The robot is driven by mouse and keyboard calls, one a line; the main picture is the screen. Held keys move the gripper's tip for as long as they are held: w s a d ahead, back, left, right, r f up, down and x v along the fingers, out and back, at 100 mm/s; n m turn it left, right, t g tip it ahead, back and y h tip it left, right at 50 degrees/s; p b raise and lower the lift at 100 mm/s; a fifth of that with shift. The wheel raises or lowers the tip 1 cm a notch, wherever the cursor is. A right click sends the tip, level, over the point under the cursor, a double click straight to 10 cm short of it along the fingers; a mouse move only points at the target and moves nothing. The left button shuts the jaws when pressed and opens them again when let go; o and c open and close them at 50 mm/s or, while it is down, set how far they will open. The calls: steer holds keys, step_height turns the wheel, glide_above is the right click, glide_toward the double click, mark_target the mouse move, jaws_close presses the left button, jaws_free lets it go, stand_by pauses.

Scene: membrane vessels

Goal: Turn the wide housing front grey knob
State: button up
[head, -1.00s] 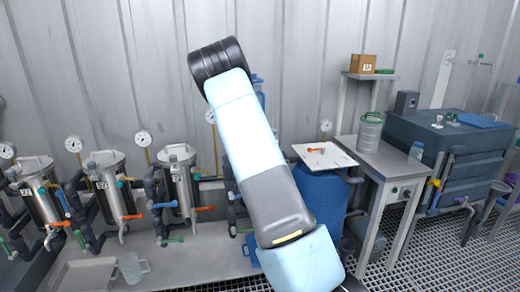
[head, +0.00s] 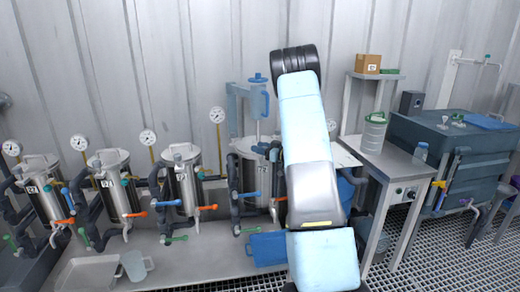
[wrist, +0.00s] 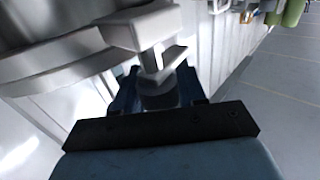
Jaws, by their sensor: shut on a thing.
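The wide housing (head: 250,180) is the broad grey vessel at the right end of the row in the head view, and my arm covers its right part. In the wrist view a large pale curved rim (wrist: 55,60) and a light grey bracket (wrist: 140,28) are close by. My gripper (wrist: 157,92) is shut on a dark grey knob (wrist: 158,97) just below the bracket, with a dark blue finger on each side. The head view does not show the gripper or the knob; my arm hides them.
Several narrower steel vessels (head: 183,182) with gauges, pipes and coloured valve handles stand left of the wide housing. A blue cylinder on a bracket (head: 258,100) rises behind it. A steel table (head: 385,165) with a green-lidded can (head: 373,132) is to the right. A tray (head: 88,272) and jug (head: 135,265) lie front left.

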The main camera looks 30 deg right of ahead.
steer(key=shift+r+n+g+y, duration=0.1)
steer(key=shift+n+g+y, duration=0.95)
steer(key=shift+y, duration=0.35)
steer(key=shift+a, duration=0.1)
steer(key=o, duration=1)
steer(key=shift+c, duration=0.2)
steer(key=shift+s, duration=0.1)
steer(key=v, duration=1.3)
steer(key=shift+s+d, duration=0.2)
steer(key=shift+d, duration=0.15)
